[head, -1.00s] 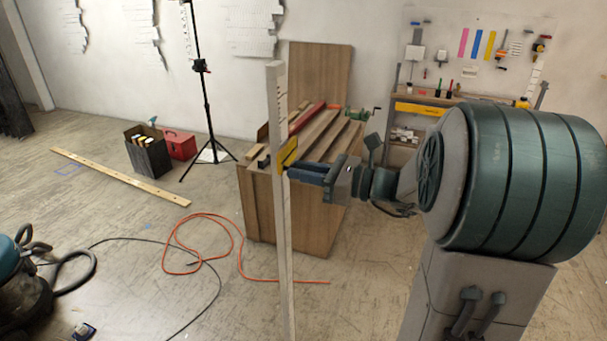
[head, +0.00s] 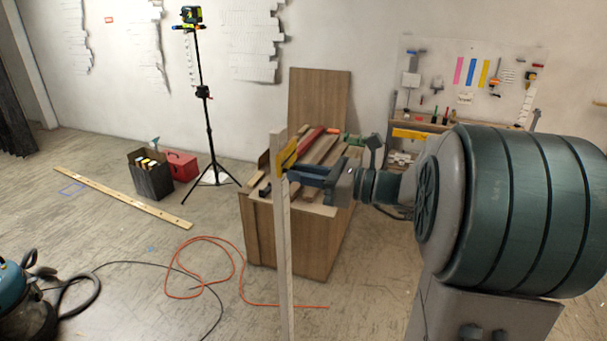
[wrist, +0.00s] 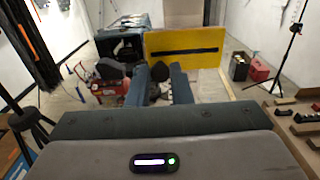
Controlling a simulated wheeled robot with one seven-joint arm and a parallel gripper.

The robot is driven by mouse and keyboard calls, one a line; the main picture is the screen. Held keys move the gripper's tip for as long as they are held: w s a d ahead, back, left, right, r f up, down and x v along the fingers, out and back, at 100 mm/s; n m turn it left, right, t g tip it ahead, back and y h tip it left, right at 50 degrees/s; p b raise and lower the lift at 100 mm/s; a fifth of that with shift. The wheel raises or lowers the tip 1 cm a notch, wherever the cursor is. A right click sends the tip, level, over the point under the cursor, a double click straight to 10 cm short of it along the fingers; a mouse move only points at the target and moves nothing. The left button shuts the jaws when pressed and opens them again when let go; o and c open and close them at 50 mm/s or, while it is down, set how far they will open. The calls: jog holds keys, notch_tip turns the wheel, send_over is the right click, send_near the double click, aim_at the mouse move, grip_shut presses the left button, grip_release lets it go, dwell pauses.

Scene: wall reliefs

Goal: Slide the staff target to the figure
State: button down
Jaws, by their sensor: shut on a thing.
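The staff (head: 283,240) is a tall, pale, upright pole left of my arm in the head view; its lower end is cut off by the frame. The yellow staff target (head: 287,158) sits close below the staff's top. In the wrist view the target (wrist: 205,47) is a yellow plate with a black band. My gripper (head: 293,173) is shut on the target from the right; its two blue fingers (wrist: 160,80) reach up to the plate in the wrist view. The exact grip point is hidden. No figure on the staff is readable.
A wooden bench (head: 300,235) stands behind the staff. A tripod (head: 208,130) carries a green device on top. An orange hose (head: 200,240) and a dark cable lie on the floor. A vacuum (head: 25,300) stands at lower left. The floor at left is largely open.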

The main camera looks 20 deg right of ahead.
jog(key=c, duration=1.3)
grip_release()
jog(key=b+v, duration=0.3)
jog(key=v, duration=1.1)
